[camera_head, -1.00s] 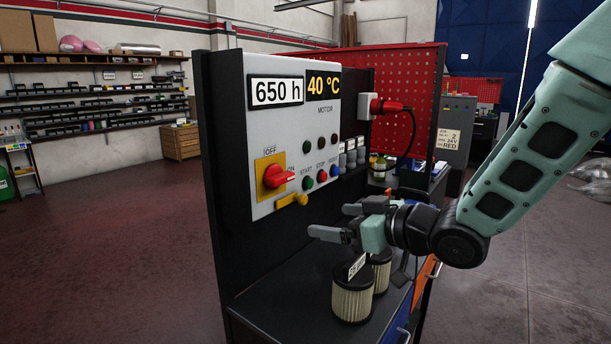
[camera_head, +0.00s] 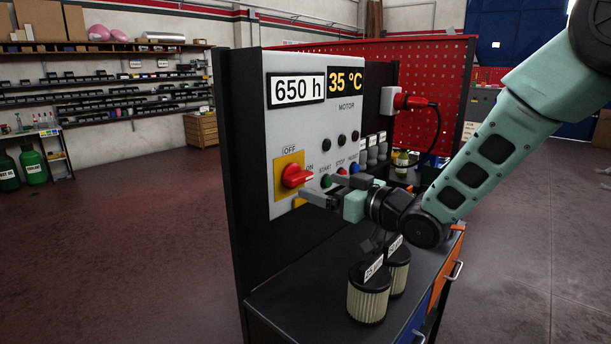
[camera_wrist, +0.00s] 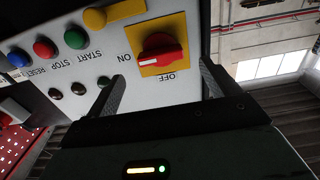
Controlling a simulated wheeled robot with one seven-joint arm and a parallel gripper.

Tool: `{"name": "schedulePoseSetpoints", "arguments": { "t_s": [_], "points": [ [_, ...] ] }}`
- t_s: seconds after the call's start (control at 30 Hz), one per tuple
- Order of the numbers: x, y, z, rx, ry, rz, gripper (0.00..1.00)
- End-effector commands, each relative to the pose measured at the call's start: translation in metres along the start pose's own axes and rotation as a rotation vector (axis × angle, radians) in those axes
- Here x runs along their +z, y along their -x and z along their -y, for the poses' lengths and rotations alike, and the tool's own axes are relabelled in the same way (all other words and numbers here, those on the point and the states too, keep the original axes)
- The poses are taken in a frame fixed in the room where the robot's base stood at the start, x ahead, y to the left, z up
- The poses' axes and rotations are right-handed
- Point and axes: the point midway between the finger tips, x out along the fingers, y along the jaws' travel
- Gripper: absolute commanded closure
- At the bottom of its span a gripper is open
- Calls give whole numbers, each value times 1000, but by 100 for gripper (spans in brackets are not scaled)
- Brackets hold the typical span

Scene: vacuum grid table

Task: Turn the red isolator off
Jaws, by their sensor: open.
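The red isolator (camera_head: 296,176) is a rotary knob on a yellow plate (camera_head: 284,162) on the grey control panel (camera_head: 330,113). OFF is printed above it and ON to its right. Its handle points right, toward ON. In the wrist view the isolator (camera_wrist: 158,55) appears upside down, ahead of the fingers and roughly between them. My gripper (camera_head: 330,188) is open and empty, in front of the panel just right of and below the isolator. The wrist view shows the gripper's fingers (camera_wrist: 160,85) spread wide, apart from the knob.
START, STOP and RESET buttons (camera_head: 340,173) sit right of the isolator, close to my gripper. A yellow part (camera_wrist: 113,14) is below the isolator. Two labelled filters (camera_head: 368,292) stand on the bench (camera_head: 290,298). A red plug (camera_head: 412,101) and cable are at the right.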

Motion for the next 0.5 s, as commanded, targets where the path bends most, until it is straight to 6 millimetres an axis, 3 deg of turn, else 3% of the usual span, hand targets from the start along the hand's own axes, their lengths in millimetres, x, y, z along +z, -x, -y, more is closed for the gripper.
{"name": "schedulePoseSetpoints", "arguments": {
  "t_s": [0.2,0.5],
  "points": [
    [-2,-39,1,-1,-1,0,13],
    [0,-61,0,0,0,0,13]
  ]
}}
